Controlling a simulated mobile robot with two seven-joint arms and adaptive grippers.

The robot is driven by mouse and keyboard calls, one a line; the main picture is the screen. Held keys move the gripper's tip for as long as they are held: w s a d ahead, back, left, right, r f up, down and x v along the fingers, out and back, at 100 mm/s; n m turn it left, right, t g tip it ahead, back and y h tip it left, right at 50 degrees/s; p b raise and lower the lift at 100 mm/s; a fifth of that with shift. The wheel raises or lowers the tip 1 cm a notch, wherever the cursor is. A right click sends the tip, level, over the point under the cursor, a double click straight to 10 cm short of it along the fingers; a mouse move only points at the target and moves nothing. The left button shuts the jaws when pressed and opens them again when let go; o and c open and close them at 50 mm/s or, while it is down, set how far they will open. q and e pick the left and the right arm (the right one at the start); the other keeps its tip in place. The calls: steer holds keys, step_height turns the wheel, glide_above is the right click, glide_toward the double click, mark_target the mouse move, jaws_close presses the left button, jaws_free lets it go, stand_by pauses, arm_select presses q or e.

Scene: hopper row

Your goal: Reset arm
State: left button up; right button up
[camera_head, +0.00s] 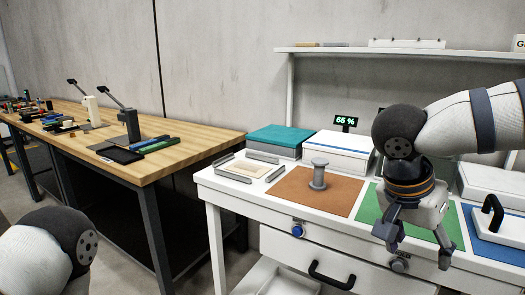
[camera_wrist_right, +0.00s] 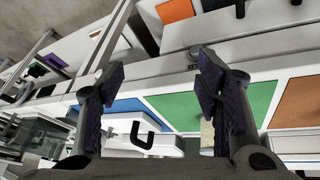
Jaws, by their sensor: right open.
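My right gripper (camera_head: 415,245) hangs from the right arm over the front edge of the white bench, in front of the green mat (camera_head: 370,218). Its fingers are apart with nothing between them. In the right wrist view the two dark fingers of the right gripper (camera_wrist_right: 165,95) stand wide apart, with the green mat (camera_wrist_right: 190,108) beyond them. Part of my left arm shows at the lower left of the head view, but its gripper is out of frame.
A grey spool-shaped part (camera_head: 318,174) stands on the brown mat (camera_head: 290,192). White boxes (camera_head: 340,150) and a shelf (camera_head: 400,50) stand behind. A wooden workbench (camera_head: 190,125) with tools is at the left.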

step_height(320, 180, down, 9)
steer(key=w+d+n+t+h, duration=0.1)
steer(key=w+d+h, duration=0.1)
steer(key=s+a+f+n+t+y, duration=0.1)
steer(key=s+f+n, duration=0.2)
steer(key=f, duration=0.4)
steer(key=s+a+f+n+t+y, duration=0.1)
steer(key=s+f+n+t, duration=0.1)
steer(key=f, duration=0.6)
steer(key=s+a+f+n+g+y, duration=0.1)
steer(key=s+f+n+g+y, duration=0.1)
steer(key=s, duration=1.2)
steer(key=s+a+f+n+g+y, duration=0.1)
steer(key=s+f+g, duration=0.4)
steer(key=s, duration=0.9)
step_height(320, 180, down, 2)
steer(key=shift+a+n+y, duration=0.35)
steer(key=shift+n+y, duration=0.45)
steer(key=shift+y, duration=0.2)
